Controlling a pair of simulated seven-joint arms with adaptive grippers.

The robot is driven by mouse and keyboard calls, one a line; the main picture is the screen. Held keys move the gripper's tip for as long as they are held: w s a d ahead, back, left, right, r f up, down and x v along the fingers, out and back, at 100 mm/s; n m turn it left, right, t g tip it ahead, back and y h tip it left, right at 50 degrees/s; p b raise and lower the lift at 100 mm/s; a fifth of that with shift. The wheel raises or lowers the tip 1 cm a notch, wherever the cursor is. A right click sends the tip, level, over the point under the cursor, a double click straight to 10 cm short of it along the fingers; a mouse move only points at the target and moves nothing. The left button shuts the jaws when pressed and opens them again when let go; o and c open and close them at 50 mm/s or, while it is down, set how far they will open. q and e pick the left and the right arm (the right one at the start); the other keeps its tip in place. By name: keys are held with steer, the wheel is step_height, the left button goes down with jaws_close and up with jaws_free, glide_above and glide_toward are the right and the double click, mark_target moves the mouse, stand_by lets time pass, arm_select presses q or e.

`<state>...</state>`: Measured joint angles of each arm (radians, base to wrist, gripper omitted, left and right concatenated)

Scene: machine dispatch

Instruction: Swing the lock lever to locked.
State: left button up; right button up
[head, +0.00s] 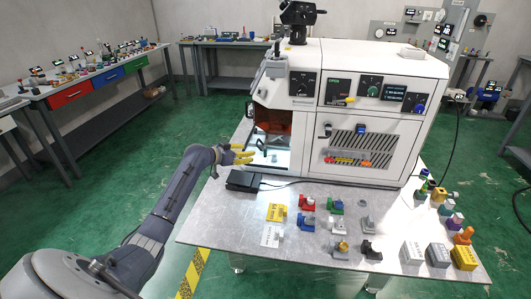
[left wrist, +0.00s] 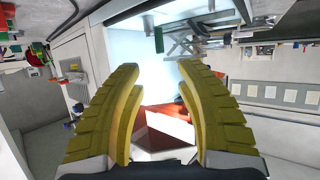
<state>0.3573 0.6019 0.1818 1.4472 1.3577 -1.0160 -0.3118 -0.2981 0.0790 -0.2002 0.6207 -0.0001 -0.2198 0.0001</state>
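The white machine (head: 365,75) stands on the table, with an open front bay (head: 272,140) on its left. A small yellow lever (head: 345,101) lies roughly level on the front panel under green OPEN lettering. I cannot tell for certain which part is the lock lever. My left gripper (head: 243,155) is at the left edge of the bay, left of both parts and apart from them. In the left wrist view its yellow fingers (left wrist: 160,75) are open with nothing between them. My right gripper is not in view.
The grey table (head: 215,215) holds a black box (head: 243,181), small coloured fixtures (head: 337,206), and several blocks (head: 438,255) at the front right. The table's front left is fairly clear. A workbench with coloured drawers (head: 70,95) stands at the left wall.

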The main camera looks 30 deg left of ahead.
mark_target(265, 155)
arm_select(q)
steer(key=x, duration=1.2)
steer(key=shift+w+d, duration=0.15)
steer(key=shift+w, duration=0.1)
steer(key=shift+o, duration=0.2)
jaws_close()
